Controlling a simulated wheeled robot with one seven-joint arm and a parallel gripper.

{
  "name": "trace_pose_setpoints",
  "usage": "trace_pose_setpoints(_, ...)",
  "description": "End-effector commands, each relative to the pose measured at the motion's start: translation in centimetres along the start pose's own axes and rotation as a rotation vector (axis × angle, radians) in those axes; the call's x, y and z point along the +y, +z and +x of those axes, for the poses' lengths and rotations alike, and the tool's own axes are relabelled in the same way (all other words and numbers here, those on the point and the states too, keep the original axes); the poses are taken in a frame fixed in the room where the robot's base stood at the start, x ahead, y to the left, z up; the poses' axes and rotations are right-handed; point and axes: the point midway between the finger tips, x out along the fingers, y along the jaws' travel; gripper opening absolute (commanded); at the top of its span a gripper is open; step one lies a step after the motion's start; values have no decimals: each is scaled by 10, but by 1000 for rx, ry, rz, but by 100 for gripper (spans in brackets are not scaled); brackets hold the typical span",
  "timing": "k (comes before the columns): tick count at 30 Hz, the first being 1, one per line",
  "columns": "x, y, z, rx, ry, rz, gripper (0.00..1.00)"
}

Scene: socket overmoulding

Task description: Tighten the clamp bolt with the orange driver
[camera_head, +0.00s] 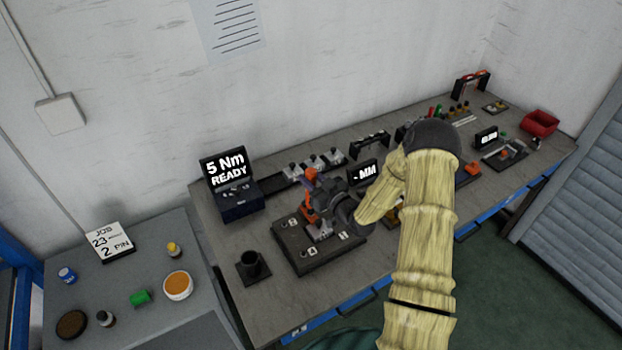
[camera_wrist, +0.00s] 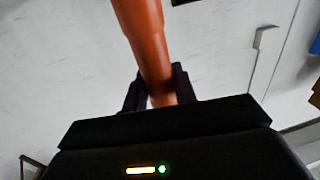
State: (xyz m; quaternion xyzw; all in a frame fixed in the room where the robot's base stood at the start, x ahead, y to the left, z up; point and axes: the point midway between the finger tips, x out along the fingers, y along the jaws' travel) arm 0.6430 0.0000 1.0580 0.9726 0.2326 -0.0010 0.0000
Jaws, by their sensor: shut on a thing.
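The orange driver (camera_wrist: 147,40) is between the two dark fingers of my gripper (camera_wrist: 160,88) in the wrist view, and the gripper is shut on it. In the head view the driver's orange body (camera_head: 307,213) shows beside my gripper (camera_head: 322,193), over the dark fixture plate (camera_head: 308,262). A grey metal block (camera_head: 320,232) sits on the plate under the driver. The clamp bolt cannot be made out, and I cannot tell whether the driver's tip touches it.
A screen reading "5 Nm READY" (camera_head: 226,171) stands at the back left. A black cup (camera_head: 252,266) is left of the plate. A "- MM" display (camera_head: 364,173) is close behind my arm. A side table (camera_head: 130,265) holds small pots. A red bin (camera_head: 540,122) is far right.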

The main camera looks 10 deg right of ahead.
Motion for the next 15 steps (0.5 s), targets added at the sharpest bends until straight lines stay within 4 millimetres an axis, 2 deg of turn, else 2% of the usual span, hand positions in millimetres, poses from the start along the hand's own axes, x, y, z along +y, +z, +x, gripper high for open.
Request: trace_pose_setpoints(15,0,4,0,3,0,-1,0)
